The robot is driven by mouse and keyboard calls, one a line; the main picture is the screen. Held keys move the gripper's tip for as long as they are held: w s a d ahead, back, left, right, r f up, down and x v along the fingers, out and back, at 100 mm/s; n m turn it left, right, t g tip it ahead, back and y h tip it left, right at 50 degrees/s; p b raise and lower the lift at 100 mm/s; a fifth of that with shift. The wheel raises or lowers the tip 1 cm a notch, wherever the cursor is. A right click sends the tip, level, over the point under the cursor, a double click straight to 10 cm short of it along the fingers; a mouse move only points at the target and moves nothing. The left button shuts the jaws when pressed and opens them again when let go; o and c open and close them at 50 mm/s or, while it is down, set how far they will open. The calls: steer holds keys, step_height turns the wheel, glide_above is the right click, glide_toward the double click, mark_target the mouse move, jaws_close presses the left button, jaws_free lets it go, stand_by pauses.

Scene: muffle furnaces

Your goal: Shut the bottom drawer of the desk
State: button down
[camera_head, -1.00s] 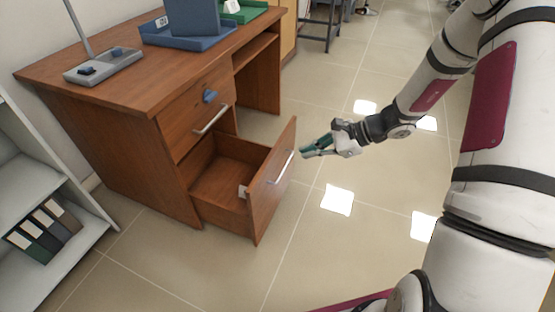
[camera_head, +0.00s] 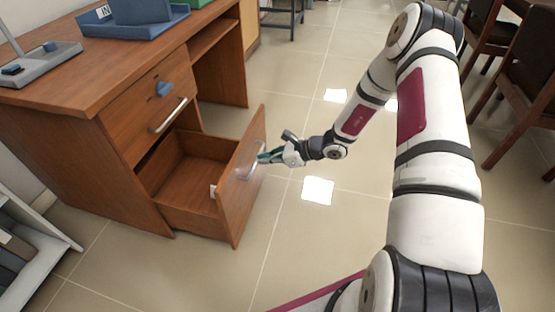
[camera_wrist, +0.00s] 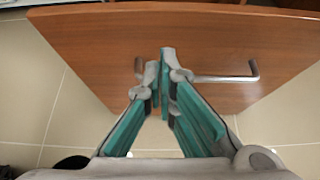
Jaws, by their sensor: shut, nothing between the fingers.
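The wooden desk (camera_head: 112,92) stands at the left in the head view. Its bottom drawer (camera_head: 245,180) is pulled well out, and its inside looks empty. My gripper (camera_head: 262,157) is shut and empty at the outer face of the drawer front, by the silver bar handle. In the wrist view my gripper (camera_wrist: 166,55) has its fingertips together over the wooden drawer front (camera_wrist: 110,45). The handle (camera_wrist: 225,78) there runs to the right of the fingertips. I cannot tell whether the tips touch the front.
A blue tray (camera_head: 105,26) and a grey stand (camera_head: 40,62) are on the desktop. Dark chairs (camera_head: 520,85) stand at the right. Tiled floor is clear before the drawer.

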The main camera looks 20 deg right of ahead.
mark_target(240, 160)
steer(key=w+a, duration=0.1)
steer(key=w+a+b, duration=0.1)
steer(key=a+f, duration=0.1)
steer(key=a, duration=0.1)
steer(key=shift+w, duration=0.4)
steer(key=shift+w+a+r+b, duration=0.1)
steer(key=shift+w+a+b, duration=0.1)
steer(key=shift+a+b, duration=0.1)
